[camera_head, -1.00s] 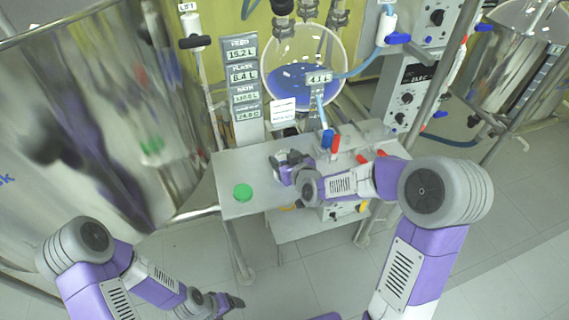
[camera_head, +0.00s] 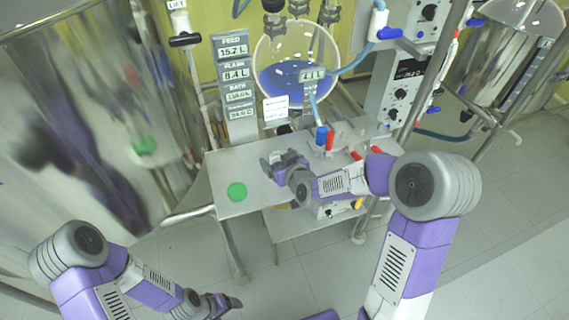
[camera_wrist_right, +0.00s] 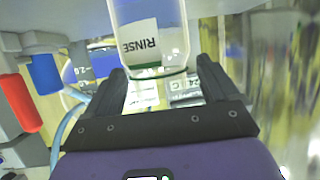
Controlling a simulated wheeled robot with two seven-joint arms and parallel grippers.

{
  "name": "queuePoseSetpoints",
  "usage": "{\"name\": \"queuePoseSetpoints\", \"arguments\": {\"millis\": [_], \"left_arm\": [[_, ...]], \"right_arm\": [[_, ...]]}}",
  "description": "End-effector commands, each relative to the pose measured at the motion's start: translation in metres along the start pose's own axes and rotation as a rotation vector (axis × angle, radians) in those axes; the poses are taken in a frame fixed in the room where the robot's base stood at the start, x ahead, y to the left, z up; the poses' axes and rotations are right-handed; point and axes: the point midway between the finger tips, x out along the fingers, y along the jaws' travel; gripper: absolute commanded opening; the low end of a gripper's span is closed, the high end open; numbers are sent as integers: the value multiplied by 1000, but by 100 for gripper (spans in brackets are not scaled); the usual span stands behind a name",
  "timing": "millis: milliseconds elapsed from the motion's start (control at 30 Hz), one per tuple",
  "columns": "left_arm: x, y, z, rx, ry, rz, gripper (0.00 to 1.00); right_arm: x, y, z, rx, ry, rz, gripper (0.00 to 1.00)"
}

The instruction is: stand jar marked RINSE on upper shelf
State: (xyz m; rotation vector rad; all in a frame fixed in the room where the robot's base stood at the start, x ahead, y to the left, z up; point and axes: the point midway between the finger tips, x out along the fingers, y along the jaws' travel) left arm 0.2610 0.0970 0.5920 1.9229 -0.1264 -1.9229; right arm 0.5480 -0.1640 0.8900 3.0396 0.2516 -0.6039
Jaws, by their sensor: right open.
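The jar marked RINSE (camera_wrist_right: 150,28) is clear, with a white label whose text appears upside down in the right wrist view. Its near end lies at the fingertips of my right gripper (camera_wrist_right: 163,72), which is open with one finger on each side. In the head view my right gripper (camera_head: 274,160) is above the grey shelf top (camera_head: 228,169); I cannot make out the jar clearly there. My left gripper (camera_head: 222,302) is low at the bottom, away from the shelf; its finger gap is unclear.
A green disc (camera_head: 237,191) is on the shelf top, left of my right gripper. A round flask (camera_head: 297,72) with blue liquid stands behind, beside a readout panel (camera_head: 235,92). Blue and red handles (camera_head: 321,138) are behind the gripper. A large steel vessel (camera_head: 100,130) bounds the left.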

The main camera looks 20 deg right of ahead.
Motion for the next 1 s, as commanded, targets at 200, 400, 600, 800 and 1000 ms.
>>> {"name": "queuePoseSetpoints", "arguments": {"millis": [200,400,600,800,1000], "left_arm": [[-8,3,0,0,0,0,78],[-15,6,1,0,0,0,78],[6,-2,0,0,-1,0,78],[22,-8,-1,0,0,0,78],[28,-10,-1,0,0,0,78]], "right_arm": [[-34,0,-3,-1,0,1,88],[-81,1,-4,-1,2,2,88],[-100,1,1,-2,6,3,88],[-113,1,0,-1,3,2,88],[-119,0,0,-1,1,0,88]]}}
